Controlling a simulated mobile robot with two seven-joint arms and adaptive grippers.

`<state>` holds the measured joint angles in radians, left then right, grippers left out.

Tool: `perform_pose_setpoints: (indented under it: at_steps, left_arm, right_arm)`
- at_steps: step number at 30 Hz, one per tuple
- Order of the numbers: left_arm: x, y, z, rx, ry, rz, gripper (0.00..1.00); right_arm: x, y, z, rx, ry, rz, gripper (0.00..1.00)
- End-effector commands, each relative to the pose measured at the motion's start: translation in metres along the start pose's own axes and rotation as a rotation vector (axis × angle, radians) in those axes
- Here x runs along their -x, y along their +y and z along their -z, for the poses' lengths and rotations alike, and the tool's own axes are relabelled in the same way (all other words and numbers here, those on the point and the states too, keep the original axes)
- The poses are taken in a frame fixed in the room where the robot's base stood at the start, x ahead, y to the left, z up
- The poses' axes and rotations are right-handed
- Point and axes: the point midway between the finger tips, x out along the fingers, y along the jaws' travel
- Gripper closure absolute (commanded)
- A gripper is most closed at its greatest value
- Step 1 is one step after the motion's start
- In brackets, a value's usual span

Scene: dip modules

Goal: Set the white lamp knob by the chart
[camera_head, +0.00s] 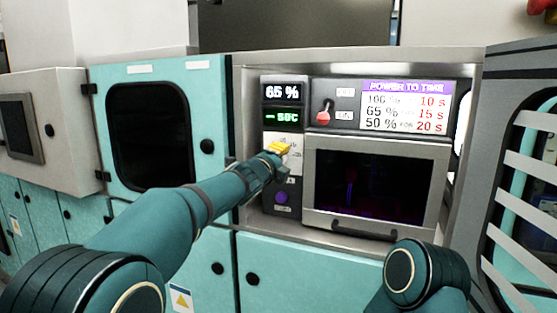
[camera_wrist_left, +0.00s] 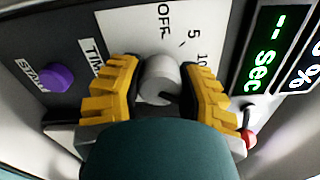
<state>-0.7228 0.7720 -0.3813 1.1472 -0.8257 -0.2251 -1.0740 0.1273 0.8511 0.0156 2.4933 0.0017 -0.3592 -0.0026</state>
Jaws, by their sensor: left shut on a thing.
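The white lamp knob (camera_wrist_left: 160,78) sits on a white dial plate marked OFF, 5 and 10, beside a TIME label. My left gripper (camera_wrist_left: 160,85) is shut on it, one yellow finger on each side. In the head view the left gripper (camera_head: 278,149) is at the panel left of the dark window and hides the knob. The knob's pointer setting is not clear. The chart (camera_head: 406,107), headed POWER TO TIME, pairs 100% with 10 s, 65% with 15 s and 50% with 20 s. The power display (camera_head: 282,91) reads 65 %. The green seconds display (camera_head: 282,117) shows dashes.
A purple START button (camera_wrist_left: 57,77) is below the knob on the panel. A red-tipped lever (camera_head: 324,114) is left of the chart. The dark-windowed door (camera_head: 372,184) has a handle at its bottom. My right arm shows at the lower right.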

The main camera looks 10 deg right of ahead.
Motion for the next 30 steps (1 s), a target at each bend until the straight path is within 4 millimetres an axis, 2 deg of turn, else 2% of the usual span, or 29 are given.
perform_pose_setpoints:
  at_steps: [10,11,13,14,25,30]
  left_arm:
    - [0.0,-0.001,0.0,-0.002,0.001,0.002,0.99]
    - [0.0,-0.001,0.0,-0.002,0.001,0.002,0.58]
    - [0.0,-0.001,0.0,-0.002,0.0,0.002,0.33]
    - [0.0,-0.001,0.0,-0.002,0.0,0.002,0.3]
    - [0.002,-0.001,0.001,-0.002,0.001,0.0,0.3]
    - [0.016,-0.002,0.002,-0.004,0.003,0.001,0.3]
  right_arm:
    - [0.0,0.0,0.0,0.0,0.0,0.0,0.53]
    - [0.0,0.0,0.0,0.0,0.0,0.0,0.53]
    - [0.0,0.0,0.0,0.0,0.0,0.0,0.53]
    - [0.0,0.0,0.0,0.0,0.0,0.0,0.53]
    - [0.0,0.0,0.0,0.0,0.0,0.0,0.53]
    - [0.0,0.0,0.0,0.0,0.0,0.0,0.53]
